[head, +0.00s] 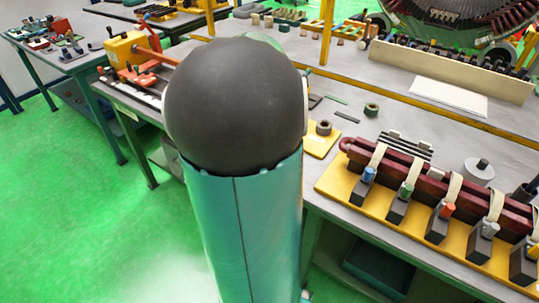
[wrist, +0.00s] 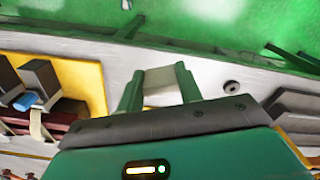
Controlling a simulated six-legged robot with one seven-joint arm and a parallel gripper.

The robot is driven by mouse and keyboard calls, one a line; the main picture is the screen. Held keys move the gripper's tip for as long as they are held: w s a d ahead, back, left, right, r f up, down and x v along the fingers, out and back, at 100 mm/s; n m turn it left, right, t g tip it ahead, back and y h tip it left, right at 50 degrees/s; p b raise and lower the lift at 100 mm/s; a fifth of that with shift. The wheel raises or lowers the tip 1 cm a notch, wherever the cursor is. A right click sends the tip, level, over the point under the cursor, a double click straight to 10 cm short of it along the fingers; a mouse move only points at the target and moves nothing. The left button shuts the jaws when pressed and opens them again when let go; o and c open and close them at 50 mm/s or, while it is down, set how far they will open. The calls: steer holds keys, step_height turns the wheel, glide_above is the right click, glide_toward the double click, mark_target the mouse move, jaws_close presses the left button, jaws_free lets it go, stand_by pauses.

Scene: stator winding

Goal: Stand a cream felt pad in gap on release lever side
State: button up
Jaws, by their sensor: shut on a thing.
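In the wrist view, my gripper (wrist: 160,73) shows two green fingers shut on a pale cream pad (wrist: 160,87), which spans the space between them. They are over a grey bench top; the height above it is unclear. A yellow-based fixture (wrist: 95,88) with a maroon bar and blue-topped clamp is to the left, apart from the fingers. In the head view, a fixture (head: 331,184) with a maroon coil (head: 400,172) and several dark clamps stands at the right. My gripper and the pad are hidden there behind my arm. I cannot pick out the gap or the release lever.
My arm covers the middle of the head view. A small yellow plate (head: 322,141) with a dark ring lies left of the fixture. A white sheet (head: 448,96) lies farther back. Green floor is open at the left.

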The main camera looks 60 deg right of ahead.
steer(key=w+d+f, duration=0.1)
steer(key=d+f, duration=0.1)
steer(key=d, duration=0.1)
steer(key=w+d+f, duration=0.1)
steer(key=d+f, duration=0.2)
steer(key=w+d+f, duration=0.1)
steer(key=d+f, duration=0.2)
steer(key=shift+w+d, duration=0.2)
steer(key=shift+d, duration=0.05)
steer(key=shift+w+d+f, duration=0.1)
steer(key=shift+d+f, duration=0.05)
steer(key=shift+f, duration=1.55)
steer(key=shift+f, duration=0.2)
steer(key=o, duration=1)
steer(key=shift+c, duration=0.2)
step_height(320, 180, up, 12)
steer(key=shift+r, duration=0.2)
